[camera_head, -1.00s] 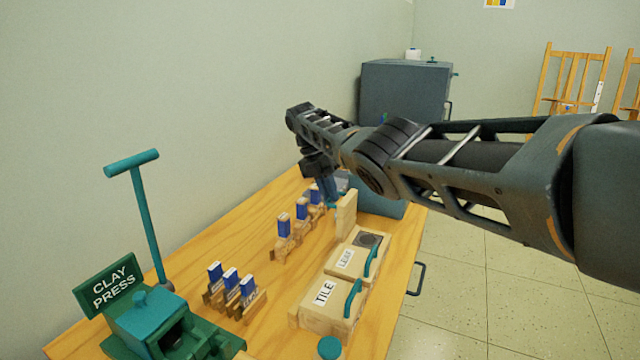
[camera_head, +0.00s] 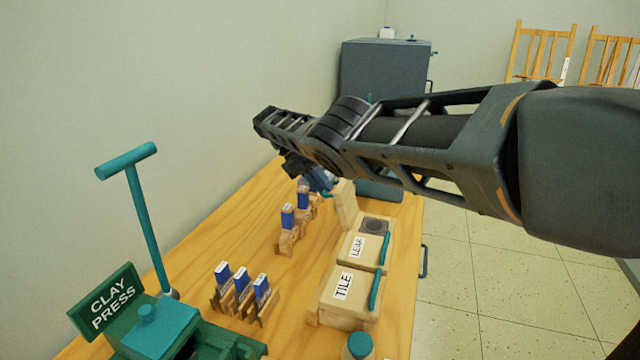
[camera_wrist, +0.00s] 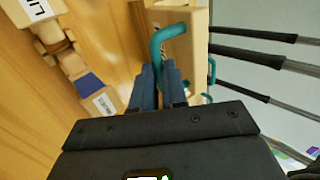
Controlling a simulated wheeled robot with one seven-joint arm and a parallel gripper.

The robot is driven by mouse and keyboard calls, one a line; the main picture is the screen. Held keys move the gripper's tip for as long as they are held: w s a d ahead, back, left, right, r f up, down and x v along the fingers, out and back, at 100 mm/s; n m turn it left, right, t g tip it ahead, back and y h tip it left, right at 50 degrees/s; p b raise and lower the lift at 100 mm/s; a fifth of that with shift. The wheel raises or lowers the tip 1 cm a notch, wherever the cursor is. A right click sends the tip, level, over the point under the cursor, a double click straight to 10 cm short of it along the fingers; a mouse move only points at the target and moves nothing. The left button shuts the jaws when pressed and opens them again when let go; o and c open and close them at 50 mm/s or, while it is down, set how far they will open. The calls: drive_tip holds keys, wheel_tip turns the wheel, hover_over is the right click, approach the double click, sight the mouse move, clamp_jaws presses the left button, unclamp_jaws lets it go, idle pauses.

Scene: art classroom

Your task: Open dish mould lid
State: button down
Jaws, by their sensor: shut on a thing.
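The dish mould's beige lid (camera_head: 345,204) stands about upright behind the LEAF mould in the head view. Beside it, a grey plate with a round hollow (camera_head: 374,227) lies uncovered, seemingly the dish mould's inside. My gripper (camera_head: 320,183) is at the lid's left side, partly hidden by my arm. In the wrist view, my gripper (camera_wrist: 164,72) is shut on the lid's teal handle (camera_wrist: 168,36), whose curved end shows beyond the fingers. The lid's own label is not visible.
The LEAF mould (camera_head: 356,246) and TILE mould (camera_head: 341,287) are closed, in a row nearer the camera. Blue-topped stamps (camera_head: 240,284) stand in wooden racks to the left. The green clay press (camera_head: 160,325) is at the front left. A grey cabinet (camera_head: 385,75) stands behind.

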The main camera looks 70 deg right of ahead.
drive_tip(key=shift+w+a+f, duration=0.1)
drive_tip(key=shift+a+f, duration=0.1)
drive_tip(key=shift+f, duration=0.45)
drive_tip(key=c, duration=1.4)
unclamp_jaws()
drive_tip(key=shift+w+f, duration=0.1)
drive_tip(key=shift+c, duration=0.2)
drive_tip(key=shift+o, duration=1.4)
drive_tip(key=shift+d+r, duration=0.1)
drive_tip(key=shift+r, duration=0.1)
drive_tip(key=shift+r, duration=0.15)
drive_tip(key=shift+r, duration=0.1)
